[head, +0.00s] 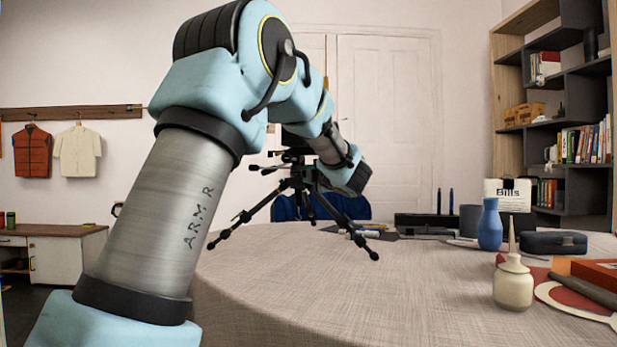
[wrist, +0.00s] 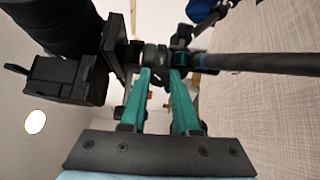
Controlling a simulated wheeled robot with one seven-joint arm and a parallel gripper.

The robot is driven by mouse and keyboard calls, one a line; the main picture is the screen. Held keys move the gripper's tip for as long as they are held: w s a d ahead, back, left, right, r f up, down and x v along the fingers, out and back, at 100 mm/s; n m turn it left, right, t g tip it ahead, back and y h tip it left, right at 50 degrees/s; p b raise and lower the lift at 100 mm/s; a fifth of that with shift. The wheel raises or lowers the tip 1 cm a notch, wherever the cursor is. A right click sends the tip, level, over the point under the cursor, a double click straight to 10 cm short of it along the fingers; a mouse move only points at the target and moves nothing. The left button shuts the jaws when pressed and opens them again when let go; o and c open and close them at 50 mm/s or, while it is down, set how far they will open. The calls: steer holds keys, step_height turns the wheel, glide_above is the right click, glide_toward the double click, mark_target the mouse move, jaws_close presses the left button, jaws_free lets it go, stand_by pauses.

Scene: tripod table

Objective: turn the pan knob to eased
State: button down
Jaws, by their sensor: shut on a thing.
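The black tripod (head: 297,178) stands on the round table with its legs spread. My arm covers part of its head in the head view. In the wrist view, the two teal fingers of my gripper (wrist: 163,72) are closed in on a small dark part of the tripod head, which I take to be the pan knob (wrist: 155,56). The fingertips are at its near side, one on each side. The fingers hide part of the knob, and its setting cannot be read. My gripper is hidden behind my wrist in the head view.
A dark rod (wrist: 250,63) of the tripod runs right from the fingertips; a black block (wrist: 65,80) hangs at left. A cream bottle (head: 513,282), blue vase (head: 490,224) and black case (head: 553,243) stand on the table's right. The front of the tablecloth (head: 350,290) is clear.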

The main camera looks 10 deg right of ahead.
steer(key=c, duration=0.6)
jaws_free()
steer(key=shift+c, duration=0.2)
steer(key=s+d, duration=0.1)
steer(key=s, duration=0.9)
steer(key=shift+s+d+p, duration=0.4)
